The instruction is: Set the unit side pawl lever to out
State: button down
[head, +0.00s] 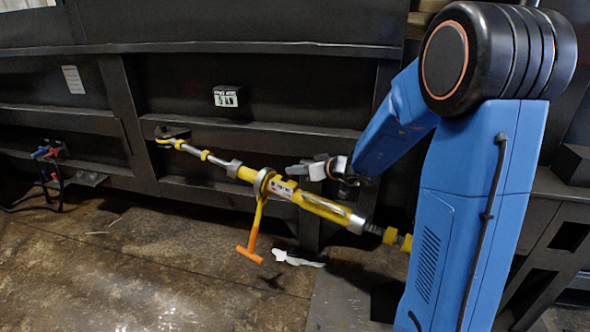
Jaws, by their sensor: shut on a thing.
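A yellow and silver ratchet turnbuckle unit (320,206) runs slantwise from an upper left bracket down to the right, in front of the dark compactor wall. Its ratchet ring (263,182) sits mid-length. A yellow handle with an orange T-shaped grip (250,255) hangs down from it. My gripper (292,170) reaches in from the right, just above the unit and right beside the ratchet ring. It is shut on a small part there, which appears to be the pawl lever. The lever is hidden by the fingers, so its setting cannot be told.
The dark ribbed wall (260,60) stands close behind the unit. Blue and red hose fittings (47,152) with black hoses are at far left. A white scrap (298,260) lies on the floor. The left floor is mostly clear.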

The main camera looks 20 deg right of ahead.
jog(key=shift+s+f, duration=0.1)
jog(key=shift+f, duration=0.05)
dwell(0.4)
jog(key=c, duration=1.8)
grip_release()
jog(key=shift+d, duration=0.1)
jog(key=shift+o, duration=0.2)
jog(key=shift+s, duration=0.1)
jog(key=v, duration=1.7)
jog(key=shift+d+f, duration=0.15)
jog(key=shift+d, duration=0.1)
jog(key=shift+s, duration=0.1)
